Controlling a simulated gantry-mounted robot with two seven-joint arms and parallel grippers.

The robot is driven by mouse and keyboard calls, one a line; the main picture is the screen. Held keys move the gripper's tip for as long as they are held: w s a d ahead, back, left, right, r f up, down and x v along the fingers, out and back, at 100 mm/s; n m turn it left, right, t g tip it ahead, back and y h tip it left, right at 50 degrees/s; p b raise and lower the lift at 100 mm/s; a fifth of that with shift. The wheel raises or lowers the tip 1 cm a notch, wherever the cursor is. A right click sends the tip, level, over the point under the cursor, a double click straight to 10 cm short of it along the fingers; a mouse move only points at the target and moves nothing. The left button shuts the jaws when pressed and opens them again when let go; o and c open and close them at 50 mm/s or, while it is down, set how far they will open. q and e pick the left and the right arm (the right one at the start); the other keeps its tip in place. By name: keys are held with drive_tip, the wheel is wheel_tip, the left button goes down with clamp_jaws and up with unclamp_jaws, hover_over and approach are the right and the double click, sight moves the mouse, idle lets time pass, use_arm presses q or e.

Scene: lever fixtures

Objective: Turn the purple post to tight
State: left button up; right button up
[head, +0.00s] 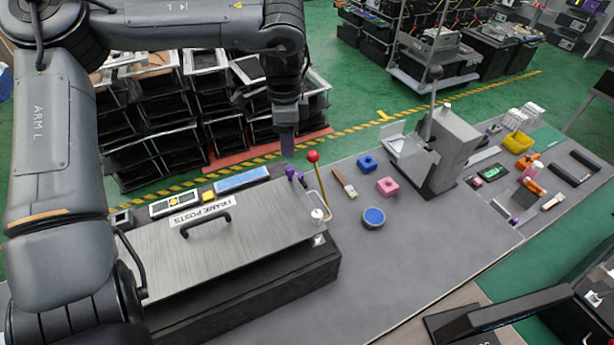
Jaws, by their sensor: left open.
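A small purple post (290,172) stands at the back right corner of the metal plate labelled "FRAME POSTS" (250,240). A second small purple piece (302,178) is right beside it; I cannot tell whether both belong to one post. My left gripper (287,150) points straight down just above the purple post, apart from it and empty. Its fingers are seen nearly edge-on. Any marks for tight or loose are too small to read. My right gripper is not seen.
A lever with a red ball (313,156) rises just right of the purple post, close to my left gripper. A white knob (317,214) is at the plate's right edge.

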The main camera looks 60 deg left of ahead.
sight(289, 168)
use_arm(q)
wheel_tip(289, 168, down, 10)
drive_tip(key=shift+f, duration=0.1)
idle(0.4)
drive_tip(key=shift+c, duration=0.5)
clamp_jaws()
